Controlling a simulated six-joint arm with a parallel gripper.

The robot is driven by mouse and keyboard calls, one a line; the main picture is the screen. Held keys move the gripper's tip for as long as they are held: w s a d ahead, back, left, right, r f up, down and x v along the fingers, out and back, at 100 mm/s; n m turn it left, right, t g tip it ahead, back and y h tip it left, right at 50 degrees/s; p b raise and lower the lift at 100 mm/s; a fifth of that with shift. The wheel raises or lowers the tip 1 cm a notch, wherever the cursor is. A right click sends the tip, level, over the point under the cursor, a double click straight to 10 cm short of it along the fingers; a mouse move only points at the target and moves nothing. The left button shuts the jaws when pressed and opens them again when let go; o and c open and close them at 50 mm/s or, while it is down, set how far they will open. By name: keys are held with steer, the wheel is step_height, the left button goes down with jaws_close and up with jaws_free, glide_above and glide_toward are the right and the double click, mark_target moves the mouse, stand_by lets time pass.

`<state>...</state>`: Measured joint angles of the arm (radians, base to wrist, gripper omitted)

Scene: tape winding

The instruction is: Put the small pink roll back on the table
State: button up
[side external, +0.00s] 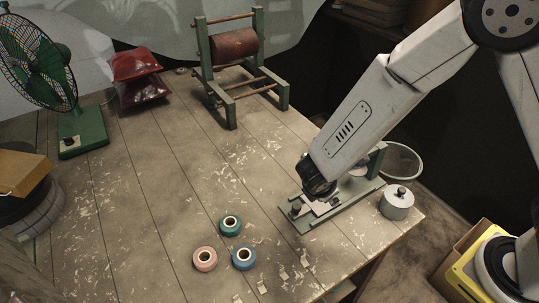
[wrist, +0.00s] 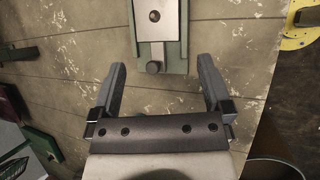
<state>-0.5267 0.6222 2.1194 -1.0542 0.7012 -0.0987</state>
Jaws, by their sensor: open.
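The small pink roll (side external: 205,259) lies flat on the wooden table (side external: 150,190), its pale core facing up. It is beside a blue roll (side external: 243,258) and a green-teal roll (side external: 230,226). My gripper (side external: 322,206) is at the green winding device (side external: 345,204), to the right of the rolls and apart from them; its fingers are hard to make out there. In the wrist view my gripper (wrist: 160,64) is open with nothing between its fingers. The device's end, with a pale plate and a knob (wrist: 154,67), shows ahead of it. No roll shows in the wrist view.
A lidded metal pot (side external: 397,202) stands near the table's right edge. A green frame with a brown drum (side external: 235,46), red packets (side external: 137,75) and a green fan (side external: 40,70) stand at the back and left. The table's middle is clear apart from pale scraps.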

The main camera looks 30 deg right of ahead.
steer(key=s+d+r+m+g+y, duration=0.1)
steer(key=s+d+r+m+y, duration=0.4)
steer(key=m, duration=1.2)
steer(key=shift+s+d+r+m+y, duration=0.4)
steer(key=shift+s+d+r, duration=1.45)
steer(key=shift+d, duration=0.6)
steer(key=shift+f, duration=0.15)
